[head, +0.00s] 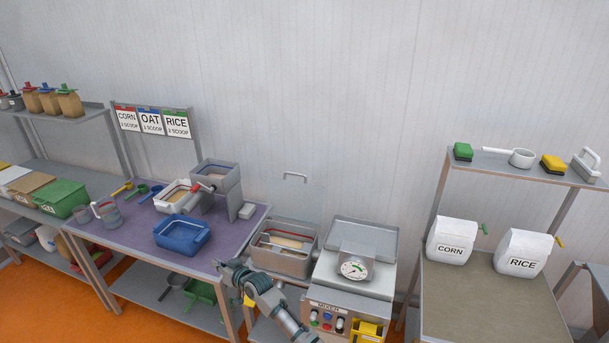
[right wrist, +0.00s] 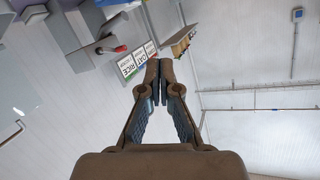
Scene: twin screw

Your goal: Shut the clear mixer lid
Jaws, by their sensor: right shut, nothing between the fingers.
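The mixer (head: 345,280) is a grey machine with a round dial and a control panel marked MIXER. Its open-topped bin (head: 268,259) shows a pale roller shape inside. A grey handle (head: 294,176) stands above the bin against the wall; the clear lid around it is barely visible and looks raised. A similar handle (right wrist: 12,132) shows at the left edge of the right wrist view. My right gripper (head: 226,266) is left of the bin, apart from the handle. Its fingers (right wrist: 163,84) are together and empty. My left gripper is not in view.
A purple-topped table (head: 130,234) left of the mixer holds a blue tray (head: 182,250), a grey hopper machine (head: 216,183) with a red-knobbed crank, scoops and jugs. A table with CORN (head: 452,241) and RICE (head: 523,251) bags stands right. The space above the bin looks clear.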

